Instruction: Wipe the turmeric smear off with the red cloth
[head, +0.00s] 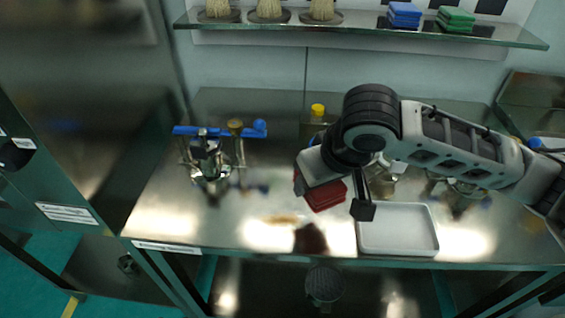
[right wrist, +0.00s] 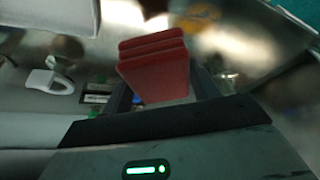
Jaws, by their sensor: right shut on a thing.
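The red cloth (head: 325,196) is a folded, layered block. My right gripper (head: 335,193) is shut on it and holds it above the steel table; its dark red reflection shows on the tabletop below. In the right wrist view the cloth (right wrist: 154,72) stands out between the fingers. The turmeric smear (head: 284,219) is a faint yellow-brown patch on the table, left of the cloth and near the front edge. A yellow patch, likely the same smear, shows in the right wrist view (right wrist: 196,20). The cloth appears apart from the smear. My left gripper is not in view.
A white tray (head: 398,247) lies on the table right of the cloth. A metal fitting with a blue bar (head: 190,131) stands at left. A yellow-capped bottle (head: 317,111) is behind. A glass shelf (head: 370,31) holds brushes and blue and green cloths. The front-left tabletop is clear.

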